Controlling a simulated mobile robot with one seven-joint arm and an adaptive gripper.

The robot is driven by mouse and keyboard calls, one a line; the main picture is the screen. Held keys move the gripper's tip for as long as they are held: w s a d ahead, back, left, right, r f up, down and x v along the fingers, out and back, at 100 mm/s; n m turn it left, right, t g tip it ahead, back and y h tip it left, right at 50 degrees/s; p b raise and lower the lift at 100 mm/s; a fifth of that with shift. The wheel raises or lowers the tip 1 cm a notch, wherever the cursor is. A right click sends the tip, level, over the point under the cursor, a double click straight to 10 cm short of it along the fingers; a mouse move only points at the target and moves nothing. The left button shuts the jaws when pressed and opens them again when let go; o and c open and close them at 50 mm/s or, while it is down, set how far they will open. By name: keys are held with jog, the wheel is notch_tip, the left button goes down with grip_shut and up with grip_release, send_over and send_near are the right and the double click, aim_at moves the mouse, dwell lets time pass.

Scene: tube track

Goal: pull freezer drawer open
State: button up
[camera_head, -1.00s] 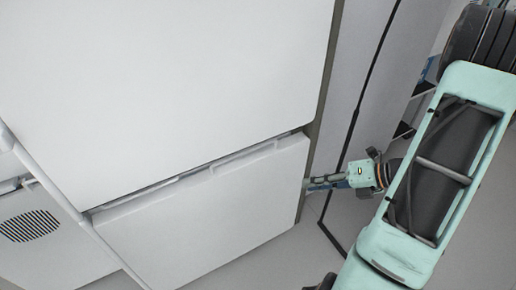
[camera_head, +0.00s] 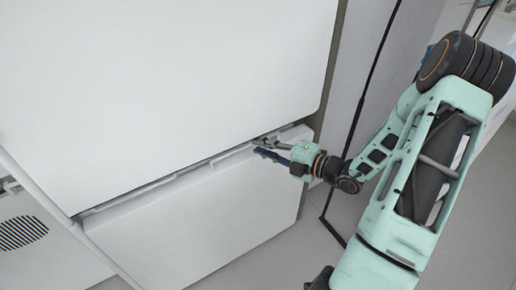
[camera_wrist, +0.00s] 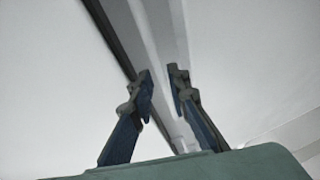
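The freezer drawer (camera_head: 205,225) is the white lower front in the head view, below the large white upper door (camera_head: 165,85). A gap with a raised handle lip (camera_head: 232,158) runs along the drawer's top edge. My gripper (camera_head: 258,148) is at the right part of this top edge, close to the lip. In the wrist view my gripper (camera_wrist: 160,76) has its two fingers apart, with the pale edge strip (camera_wrist: 160,35) of the drawer top between and beyond them. Nothing is seen clamped. I cannot tell whether a finger touches the lip.
A tall grey panel (camera_head: 368,60) with a dark seam stands right of the freezer. A white unit with a round vent (camera_head: 22,232) is at the lower left. The grey floor (camera_head: 285,262) in front of the drawer is clear.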

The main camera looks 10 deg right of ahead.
jog(key=shift+x, duration=0.9)
jog(key=shift+c, duration=0.5)
grip_shut()
